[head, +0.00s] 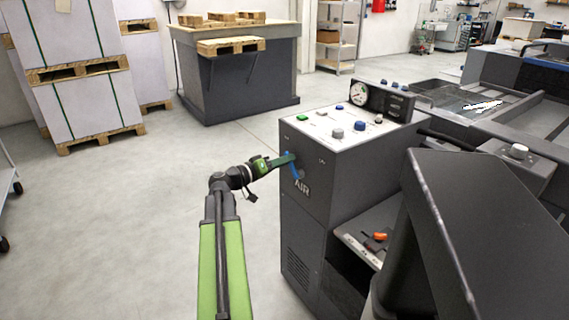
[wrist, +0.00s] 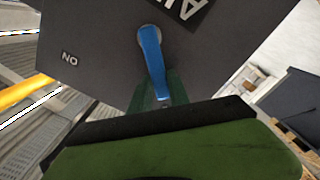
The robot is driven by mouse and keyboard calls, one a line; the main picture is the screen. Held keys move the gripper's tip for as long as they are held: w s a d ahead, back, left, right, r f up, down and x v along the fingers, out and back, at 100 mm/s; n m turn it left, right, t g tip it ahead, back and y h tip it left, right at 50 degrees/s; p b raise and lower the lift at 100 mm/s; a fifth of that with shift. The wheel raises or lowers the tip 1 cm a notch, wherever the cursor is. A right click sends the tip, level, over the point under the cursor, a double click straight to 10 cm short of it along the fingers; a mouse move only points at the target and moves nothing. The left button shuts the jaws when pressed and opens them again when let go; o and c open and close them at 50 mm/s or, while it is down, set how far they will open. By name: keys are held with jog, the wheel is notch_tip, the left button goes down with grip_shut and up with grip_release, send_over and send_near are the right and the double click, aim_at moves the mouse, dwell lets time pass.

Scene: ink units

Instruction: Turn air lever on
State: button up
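The air lever (head: 295,170) is a blue handle on the front of the dark grey machine cabinet, just above the AIR label (head: 302,187). In the head view it slants down and to the right. In the wrist view the lever (wrist: 151,48) runs from its pivot on the panel toward my gripper (wrist: 161,98). Green finger parts show beside and behind its free end. My gripper (head: 286,160) is at the lever in the head view. Whether its fingers are closed on the lever is hidden. An ON mark (wrist: 70,58) shows on the panel, upside down.
The cabinet top (head: 335,125) carries several buttons, knobs and a gauge (head: 358,92). A large dark machine part (head: 470,230) stands at right, near an orange-handled control (head: 378,237). Stacked pallets (head: 80,80) stand at far left.

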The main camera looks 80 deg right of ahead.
grip_shut()
dwell(1.0)
